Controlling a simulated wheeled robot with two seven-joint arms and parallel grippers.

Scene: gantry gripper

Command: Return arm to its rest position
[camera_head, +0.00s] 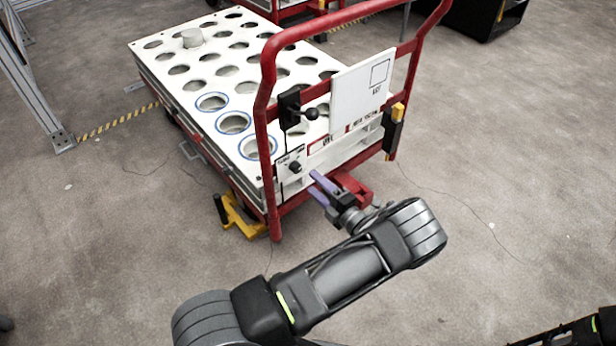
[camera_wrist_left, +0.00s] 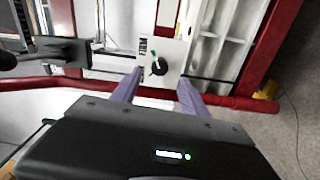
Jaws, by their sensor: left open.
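My left arm reaches from the bottom of the head view toward the front of a cart. My left gripper (camera_head: 320,188) has purple fingers and is open, with nothing between them. It is just in front of the cart's handle end, low and to the right of a small panel with a black knob (camera_head: 295,167). In the left wrist view, the open fingers of my left gripper (camera_wrist_left: 158,88) point toward the panel, and the knob (camera_wrist_left: 159,66) shows beyond and between their tips. I cannot tell the exact gap. My right gripper is not in view.
The white cart top (camera_head: 205,85) has many round holes, some ringed in blue, and one pale cylinder (camera_head: 192,38). A red handle frame (camera_head: 267,95) with a white board (camera_head: 361,86) rises close to my left gripper.

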